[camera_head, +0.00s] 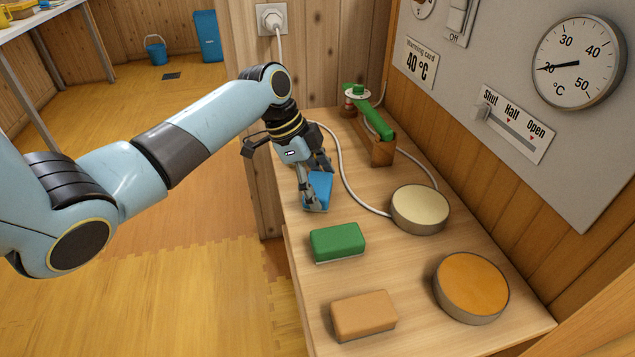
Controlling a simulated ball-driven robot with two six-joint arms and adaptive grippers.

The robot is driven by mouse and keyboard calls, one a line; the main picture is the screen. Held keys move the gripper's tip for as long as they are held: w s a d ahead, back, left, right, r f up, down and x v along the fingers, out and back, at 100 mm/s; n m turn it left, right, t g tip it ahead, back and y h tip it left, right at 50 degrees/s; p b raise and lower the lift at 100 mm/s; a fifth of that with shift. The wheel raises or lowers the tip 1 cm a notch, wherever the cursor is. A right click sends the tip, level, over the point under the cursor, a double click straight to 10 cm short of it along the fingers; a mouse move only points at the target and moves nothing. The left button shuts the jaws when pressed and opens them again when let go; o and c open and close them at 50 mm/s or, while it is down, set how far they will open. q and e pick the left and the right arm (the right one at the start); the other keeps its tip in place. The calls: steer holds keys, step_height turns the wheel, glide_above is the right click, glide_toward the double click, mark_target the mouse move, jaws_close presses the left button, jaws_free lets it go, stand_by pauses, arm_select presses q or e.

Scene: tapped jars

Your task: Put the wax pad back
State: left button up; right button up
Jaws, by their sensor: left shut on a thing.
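My left gripper (313,187) reaches in from the left and is shut on a blue block-like pad (319,191) near the table's left edge. The fingers hide part of it, and I cannot tell whether it touches the table. A green pad (338,242) with a pale underside lies in front of it, and a tan-orange pad (364,315) lies nearest me. I cannot tell from their looks which one is the wax pad. My right gripper is not in view.
A round cream-topped tin (420,208) and an orange-topped tin (472,287) stand along the right. A green-handled tool (373,117) rests on a wooden stand (383,151) at the back. A white cord runs across the table. The wall panel has a dial (578,62) and slider (483,112).

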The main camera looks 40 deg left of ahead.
arm_select(q)
steer(key=o, duration=1)
steer(key=shift+o, duration=0.2)
steer(key=p+v, duration=0.2)
steer(key=v, duration=1)
steer(key=shift+d+r, duration=0.1)
